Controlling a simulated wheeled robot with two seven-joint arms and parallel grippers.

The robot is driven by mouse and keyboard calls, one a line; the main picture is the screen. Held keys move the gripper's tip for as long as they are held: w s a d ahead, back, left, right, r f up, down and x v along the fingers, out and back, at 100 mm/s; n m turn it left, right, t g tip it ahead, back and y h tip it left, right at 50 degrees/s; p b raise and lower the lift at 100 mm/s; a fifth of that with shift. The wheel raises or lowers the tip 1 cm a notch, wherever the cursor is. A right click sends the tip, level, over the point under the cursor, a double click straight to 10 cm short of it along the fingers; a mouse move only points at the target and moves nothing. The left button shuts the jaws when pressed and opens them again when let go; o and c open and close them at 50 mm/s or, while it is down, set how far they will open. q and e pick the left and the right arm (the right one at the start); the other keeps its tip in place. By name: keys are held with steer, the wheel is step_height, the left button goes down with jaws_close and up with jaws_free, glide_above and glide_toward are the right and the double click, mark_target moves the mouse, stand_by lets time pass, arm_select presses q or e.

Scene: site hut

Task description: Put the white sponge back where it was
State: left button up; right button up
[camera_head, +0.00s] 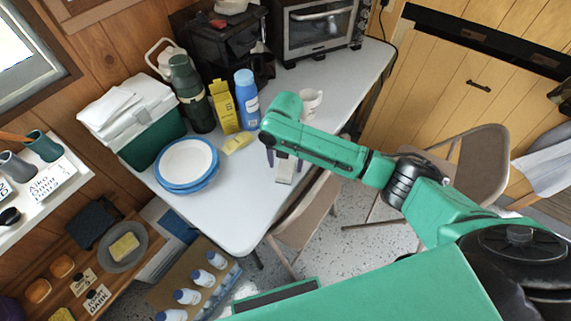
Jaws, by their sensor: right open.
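A small whitish block, seemingly the white sponge (285,173), is on the white table near its front edge. My right gripper (284,164) is over it, fingers pointing down and apart, with the block showing between them. My green arm hides part of the view above it, and I cannot tell whether the fingers touch the block. My left gripper is not in view.
A white mug (311,103) stands behind my arm. Folding chairs (304,212) are close to the table's front edge.

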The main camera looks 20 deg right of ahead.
mark_target(285, 168)
step_height(285, 168, up, 11)
stand_by(0.5)
